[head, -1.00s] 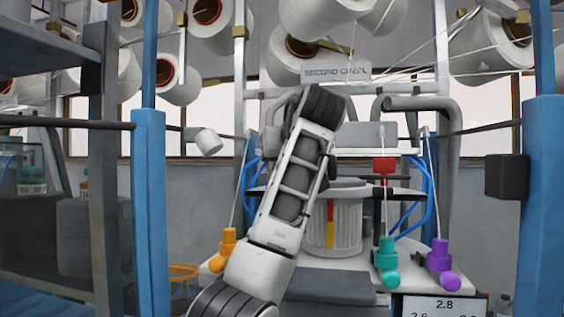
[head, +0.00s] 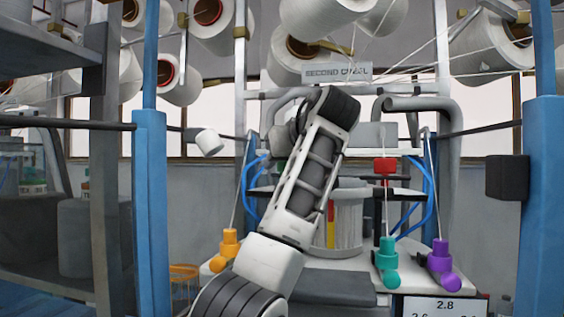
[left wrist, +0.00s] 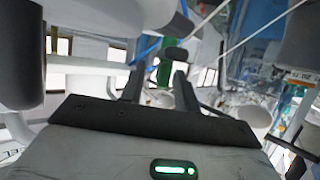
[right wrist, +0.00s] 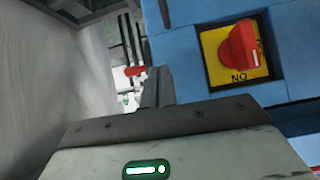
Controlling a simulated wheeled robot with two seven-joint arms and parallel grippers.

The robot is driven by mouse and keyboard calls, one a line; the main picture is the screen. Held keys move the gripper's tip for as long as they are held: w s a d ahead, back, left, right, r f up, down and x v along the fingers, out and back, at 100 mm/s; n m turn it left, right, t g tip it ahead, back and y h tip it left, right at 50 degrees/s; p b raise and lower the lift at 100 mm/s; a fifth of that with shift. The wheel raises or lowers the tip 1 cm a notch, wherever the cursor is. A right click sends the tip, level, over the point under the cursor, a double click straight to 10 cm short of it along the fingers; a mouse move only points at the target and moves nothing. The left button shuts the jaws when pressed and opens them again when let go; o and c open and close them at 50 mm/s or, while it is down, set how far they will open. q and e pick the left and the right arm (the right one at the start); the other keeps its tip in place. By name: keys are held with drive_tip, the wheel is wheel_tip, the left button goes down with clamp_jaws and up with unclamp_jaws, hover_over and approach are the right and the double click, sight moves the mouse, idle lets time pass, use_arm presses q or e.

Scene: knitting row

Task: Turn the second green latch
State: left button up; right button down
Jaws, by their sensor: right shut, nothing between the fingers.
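A green upright part (left wrist: 166,66), likely a latch, shows in the left wrist view just beyond my left gripper, with a dark rounded piece in front of it. My left gripper (left wrist: 158,84) has its two fingers apart, with no object clearly between them; I cannot tell whether it touches the green part. In the head view my left arm rises in front of the machine and hides much of its left side; a small green patch (head: 280,165) shows beside it. My right gripper (right wrist: 155,88) is shut and empty, beside a blue post. Which latch is second cannot be told.
A red knob (right wrist: 239,46) on a yellow plate is close to my right gripper. Blue posts (head: 543,200) stand on both sides. Orange (head: 229,240), teal (head: 387,250) and purple (head: 440,255) pegs stand on the machine's front ledge. Yarn cones (head: 490,45) hang above.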

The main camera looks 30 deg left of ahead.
use_arm(q)
drive_tip(key=shift+f, duration=0.1)
